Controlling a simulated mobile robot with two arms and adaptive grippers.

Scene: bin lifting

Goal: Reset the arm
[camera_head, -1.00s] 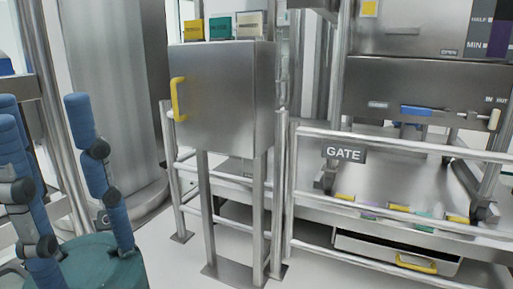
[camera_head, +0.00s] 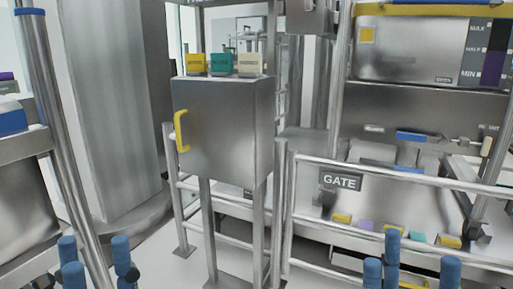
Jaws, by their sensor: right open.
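My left gripper (camera_head: 95,256) shows at the lower left as blue fingers pointing up. Its fingers stand apart with nothing between them, so it looks open. My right gripper (camera_head: 416,262) shows at the lower right in front of the railing. Its blue fingers are spread open and I see nothing held in them. The lower parts of both grippers and most of both arms are cut off by the bottom edge.
A metal cabinet (camera_head: 223,130) with a yellow handle stands mid-left, with yellow, teal and cream bins on top. A railing with a GATE sign (camera_head: 340,181) crosses the right side. A steel machine (camera_head: 410,50) stands behind it. Pale floor shows between.

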